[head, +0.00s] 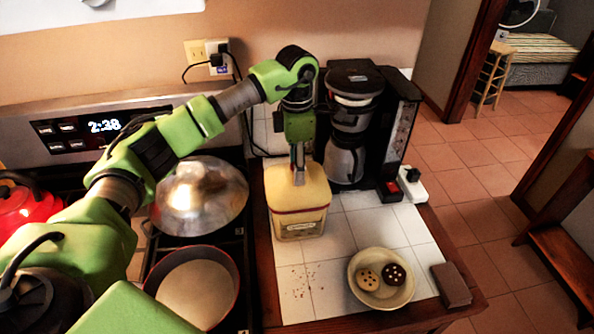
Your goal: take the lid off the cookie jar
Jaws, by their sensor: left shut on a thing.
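The cookie jar (299,229) stands on the white tiled counter, right of the stove. Its cream lid (315,192) with a dark red rim sits at the top of the jar. My left gripper (299,178) comes down from above and is shut on the lid at its top middle. The fingertips and the lid's handle are hard to make out. I cannot tell whether the lid is touching the jar or slightly raised. My right gripper is not in view.
A coffee maker (349,130) stands close behind and right of the jar. A plate (355,290) with two cookies and a brown block (451,284) are in front right. A pan (198,285) and a domed metal lid (203,196) are on the stove at left.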

